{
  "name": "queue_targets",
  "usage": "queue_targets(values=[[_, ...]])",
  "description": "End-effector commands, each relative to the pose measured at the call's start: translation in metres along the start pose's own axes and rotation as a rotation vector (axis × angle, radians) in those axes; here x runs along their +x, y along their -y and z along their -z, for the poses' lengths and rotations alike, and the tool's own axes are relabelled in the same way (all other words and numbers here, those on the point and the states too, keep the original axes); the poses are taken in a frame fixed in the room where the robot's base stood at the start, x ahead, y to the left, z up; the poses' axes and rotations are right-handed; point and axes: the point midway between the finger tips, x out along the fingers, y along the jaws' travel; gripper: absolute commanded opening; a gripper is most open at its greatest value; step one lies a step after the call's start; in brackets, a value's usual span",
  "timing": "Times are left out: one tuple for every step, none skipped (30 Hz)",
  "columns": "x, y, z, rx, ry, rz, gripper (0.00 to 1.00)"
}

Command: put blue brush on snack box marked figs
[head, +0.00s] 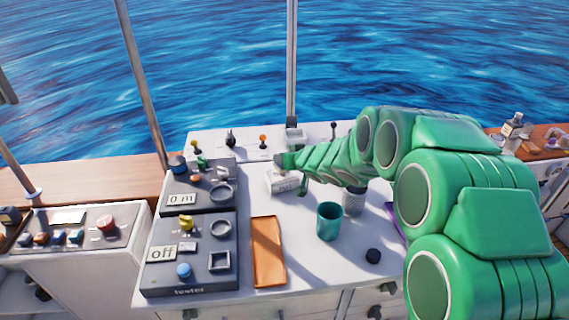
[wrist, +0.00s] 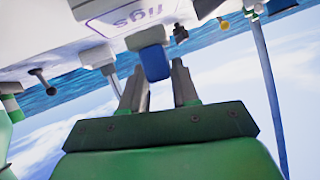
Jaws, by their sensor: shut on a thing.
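The snack box marked figs (wrist: 135,14) shows at the top of the wrist view, with its lettering upside down. In the head view the white box (head: 281,183) stands on the console top, partly behind my arm's end. My gripper (wrist: 158,66) is shut on the blue brush (wrist: 156,64), whose blue part shows between the fingertips and whose grey-blue end points towards the box. The brush appears close to the box, but I cannot tell whether they touch. In the head view my gripper (head: 282,160) is at the box's upper edge, and the brush cannot be made out.
An orange tray (head: 267,252), a teal cup (head: 329,221), a grey can (head: 353,200) and a dark knob (head: 373,256) are on the console. Dark switch panels (head: 190,255) stand at left. Small levers (head: 262,141) rise behind the box.

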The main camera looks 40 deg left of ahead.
Motion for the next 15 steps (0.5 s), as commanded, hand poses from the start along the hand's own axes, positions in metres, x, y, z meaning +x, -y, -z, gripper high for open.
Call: queue_targets(values=[[0.0032,-0.0013,-0.0063,0.003,0.001,0.000,0.00],[0.0047,-0.0020,-0.0090,0.001,0.001,0.000,0.00],[0.0063,-0.0028,-0.0117,0.002,0.001,0.000,0.00],[0.0072,-0.0033,-0.0133,0.001,0.000,-0.001,0.00],[0.0078,-0.0036,-0.0145,0.000,0.000,-0.001,0.00],[0.0084,-0.0039,-0.0154,0.000,0.000,-0.001,0.00],[0.0085,-0.0040,-0.0157,0.000,-0.001,-0.001,0.00],[0.0086,-0.0040,-0.0158,0.000,-0.001,-0.001,0.00],[0.0085,-0.0040,-0.0156,-0.001,-0.001,-0.001,0.00],[0.0085,-0.0040,-0.0156,0.000,-0.001,-0.001,0.00],[0.0084,-0.0040,-0.0154,0.000,-0.001,-0.001,0.00],[0.0084,-0.0039,-0.0156,0.000,-0.001,-0.001,0.00],[0.0085,-0.0039,-0.0157,0.000,-0.001,-0.001,0.00],[0.0085,-0.0040,-0.0157,0.000,-0.001,-0.001,0.00],[0.0088,-0.0041,-0.0163,0.000,-0.001,-0.001,0.00]])
